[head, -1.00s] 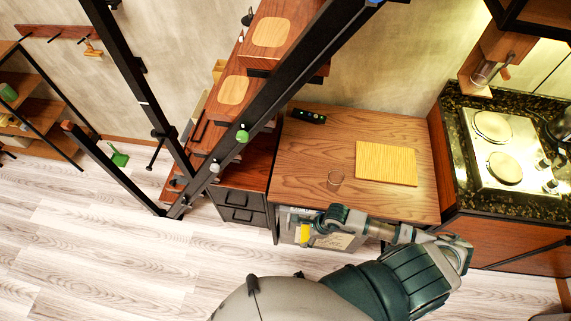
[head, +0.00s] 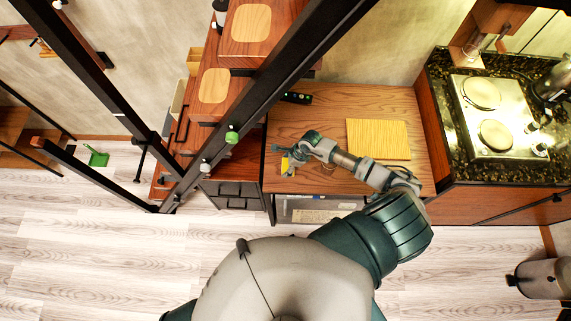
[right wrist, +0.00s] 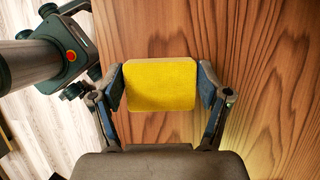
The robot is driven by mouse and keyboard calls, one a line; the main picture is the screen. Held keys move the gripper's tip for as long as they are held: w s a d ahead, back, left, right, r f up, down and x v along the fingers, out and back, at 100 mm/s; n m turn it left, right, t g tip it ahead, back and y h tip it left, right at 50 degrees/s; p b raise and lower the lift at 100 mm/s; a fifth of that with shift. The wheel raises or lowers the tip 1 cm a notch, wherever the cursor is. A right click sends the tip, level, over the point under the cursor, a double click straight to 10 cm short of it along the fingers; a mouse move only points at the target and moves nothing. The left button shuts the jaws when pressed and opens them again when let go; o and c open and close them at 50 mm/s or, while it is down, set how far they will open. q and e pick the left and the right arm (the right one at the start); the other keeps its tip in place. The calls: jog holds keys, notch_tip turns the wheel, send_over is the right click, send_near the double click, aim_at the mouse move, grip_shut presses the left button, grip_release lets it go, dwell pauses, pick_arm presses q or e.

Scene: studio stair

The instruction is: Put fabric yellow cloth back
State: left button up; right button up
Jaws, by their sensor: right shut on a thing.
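The yellow cloth (right wrist: 160,86) shows as a small rounded rectangle between the two fingers of my right gripper (right wrist: 162,90) in the right wrist view. The fingers press on its left and right edges, so the gripper is shut on it. In the head view the right gripper (head: 284,158) is over the left part of the wooden counter top (head: 300,118), and only a bit of yellow shows at its fingers. Wood grain lies behind the cloth in the wrist view; I cannot tell whether the cloth touches it. My left gripper is not in view.
A yellow ribbed board (head: 378,139) lies on the counter, right of the gripper. A small black device (head: 297,97) lies near the back edge. Black stair beams (head: 270,85) rise just left. A hob (head: 495,115) is at the right. The counter's back middle is clear.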

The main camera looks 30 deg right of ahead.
aim_at(286, 166)
jog(key=shift+w+d, duration=0.4)
jog(key=shift+w, duration=0.35)
notch_tip(286, 166, down, 3)
jog(key=shift+s+r+p, duration=0.1)
jog(key=shift+s+p, duration=0.05)
jog(key=shift+p, duration=0.15)
jog(key=shift+a+f, duration=0.15)
jog(key=shift+f, duration=0.25)
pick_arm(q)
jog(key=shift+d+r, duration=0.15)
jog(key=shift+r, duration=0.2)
pick_arm(e)
jog(key=shift+a, duration=0.1)
jog(key=o, duration=0.7)
jog(key=shift+f, duration=0.1)
jog(key=o, duration=0.4)
jog(key=shift+c, duration=0.2)
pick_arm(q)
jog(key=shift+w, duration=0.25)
pick_arm(e)
jog(key=shift+o, duration=0.2)
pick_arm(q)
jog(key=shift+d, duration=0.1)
pick_arm(e)
jog(key=shift+d, duration=0.2)
